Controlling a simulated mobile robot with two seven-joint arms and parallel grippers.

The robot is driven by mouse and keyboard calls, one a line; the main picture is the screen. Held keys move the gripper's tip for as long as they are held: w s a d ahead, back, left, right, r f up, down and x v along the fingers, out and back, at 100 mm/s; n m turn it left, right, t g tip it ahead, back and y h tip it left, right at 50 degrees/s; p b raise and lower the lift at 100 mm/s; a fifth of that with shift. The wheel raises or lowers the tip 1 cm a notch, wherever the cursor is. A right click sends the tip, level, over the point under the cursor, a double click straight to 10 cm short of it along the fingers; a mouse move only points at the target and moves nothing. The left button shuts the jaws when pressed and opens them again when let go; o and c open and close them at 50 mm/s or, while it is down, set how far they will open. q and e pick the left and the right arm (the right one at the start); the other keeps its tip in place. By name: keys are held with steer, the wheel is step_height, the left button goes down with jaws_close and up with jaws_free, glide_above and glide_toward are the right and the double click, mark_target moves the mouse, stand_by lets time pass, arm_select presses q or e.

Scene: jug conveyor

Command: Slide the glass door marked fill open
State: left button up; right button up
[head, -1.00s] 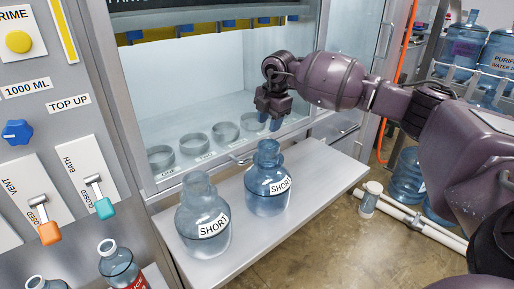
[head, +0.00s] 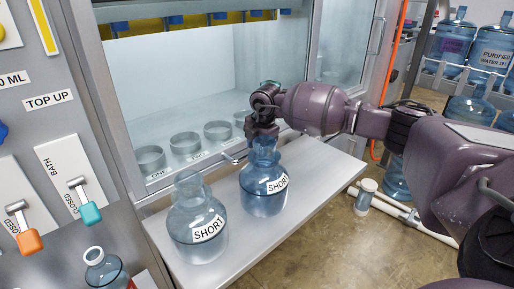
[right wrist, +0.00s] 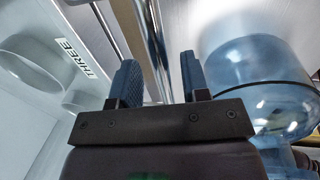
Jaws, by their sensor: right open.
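A glass-fronted bay (head: 190,90) fills the upper middle of the head view; no "fill" mark is readable. A curved metal handle (head: 234,157) shows at its lower front edge, partly hidden near my gripper. My right gripper (head: 262,132) points down at that edge, just above and behind the right-hand jug. It is open; in the right wrist view (right wrist: 158,65) a shiny metal bar (right wrist: 156,30) runs between and beyond its fingers. Whether the fingers touch the bar cannot be told. My left gripper is out of view.
Two blue jugs labelled SHORT, one left (head: 197,225) and one right (head: 264,190), stand on the metal shelf (head: 310,190) before the bay. Round holders (head: 186,144) line the bay floor. Another glass panel (head: 345,40) with a vertical handle stands to the right.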

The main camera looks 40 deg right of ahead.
jaws_close()
stand_by(0.3)
